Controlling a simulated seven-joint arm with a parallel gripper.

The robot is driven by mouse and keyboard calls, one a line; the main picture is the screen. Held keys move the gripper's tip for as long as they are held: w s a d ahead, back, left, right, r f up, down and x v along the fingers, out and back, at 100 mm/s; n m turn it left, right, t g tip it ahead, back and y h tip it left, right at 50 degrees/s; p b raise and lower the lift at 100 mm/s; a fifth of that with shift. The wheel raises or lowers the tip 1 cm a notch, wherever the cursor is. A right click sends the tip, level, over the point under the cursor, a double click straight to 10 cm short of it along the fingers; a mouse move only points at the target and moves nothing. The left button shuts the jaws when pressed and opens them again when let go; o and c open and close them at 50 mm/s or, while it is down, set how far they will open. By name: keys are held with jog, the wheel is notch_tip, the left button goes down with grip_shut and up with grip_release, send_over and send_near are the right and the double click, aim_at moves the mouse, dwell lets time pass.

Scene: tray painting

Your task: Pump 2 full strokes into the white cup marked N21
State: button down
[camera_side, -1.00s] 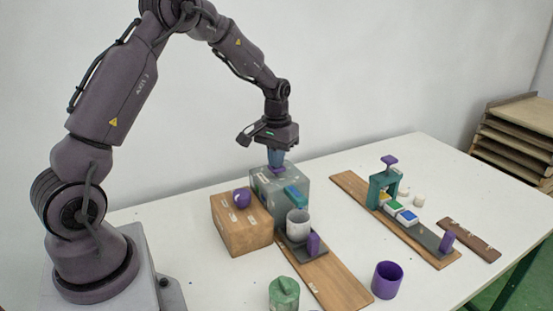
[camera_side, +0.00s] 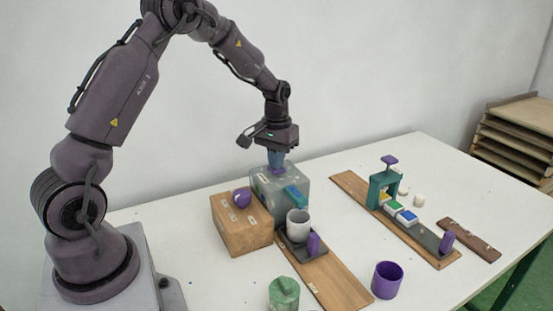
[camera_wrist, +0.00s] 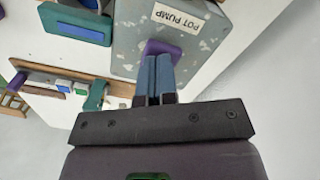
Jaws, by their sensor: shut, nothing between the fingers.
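The pot pump (camera_side: 284,186) is a grey speckled box with a blue-green spout block on its front; its "POT PUMP" label shows in the wrist view (camera_wrist: 175,17). A purple plunger top (camera_wrist: 158,48) sits at its upper face. My gripper (camera_side: 276,166) points straight down with its fingers shut, on or just above the plunger; I cannot tell if they touch. In the wrist view my gripper (camera_wrist: 154,60) hides part of the plunger. A white cup (camera_side: 298,223) stands upright on the dark slide under the spout. Its marking is not readable.
A wooden box (camera_side: 241,226) with a purple knob (camera_side: 242,197) stands left of the pump.

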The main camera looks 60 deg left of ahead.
jog(key=shift+r, duration=2.2)
jog(key=shift+f, duration=0.35)
jog(key=shift+f, duration=2.3)
jog(key=shift+r, duration=2.65)
jog(key=shift+r, duration=0.1)
jog(key=shift+r, duration=2.45)
